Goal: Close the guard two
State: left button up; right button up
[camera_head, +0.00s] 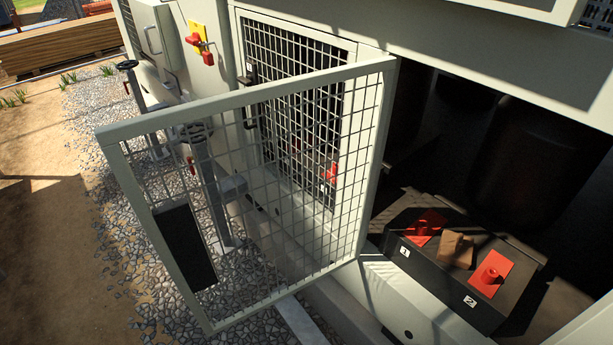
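A hinged mesh guard with a pale frame (248,91) stands swung open, out toward the gravel, in the middle of the head view. Its right edge is at the side of a dark open bay (489,144) in the chiller. A black plate (184,247) is on the guard's lower left part. A second mesh guard (296,70) behind it lies flat against the chiller and looks closed. Neither of my grippers is clearly visible.
A black box (425,266) with red parts and a brown block (457,249) sits inside the bay. A yellow plate with a red handle (205,56) is on the cabinet at the upper left. Gravel (95,150) and bare ground (45,250) lie open at the left.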

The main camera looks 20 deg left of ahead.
aim_at(171, 229)
jog(key=j+z, duration=0.25)
jog(key=j, duration=0.25)
jog(key=j+z, duration=0.2)
jog(key=j, duration=0.25)
jog(key=k+j+z, duration=0.1)
jog(key=j+z, duration=0.15)
jog(key=j, duration=0.2)
jog(key=k+j+z, duration=0.2)
jog(key=j, duration=0.25)
jog(key=i+j+z, duration=0.15)
jog(key=j+z, duration=0.2)
jog(key=j, duration=0.15)
jog(key=i+j+z, duration=0.1)
jog(key=j+z, duration=0.65)
jog(key=j, duration=0.3)
jog(key=k+j+z, duration=0.15)
jog(key=j, duration=0.2)
jog(key=k, duration=0.05)
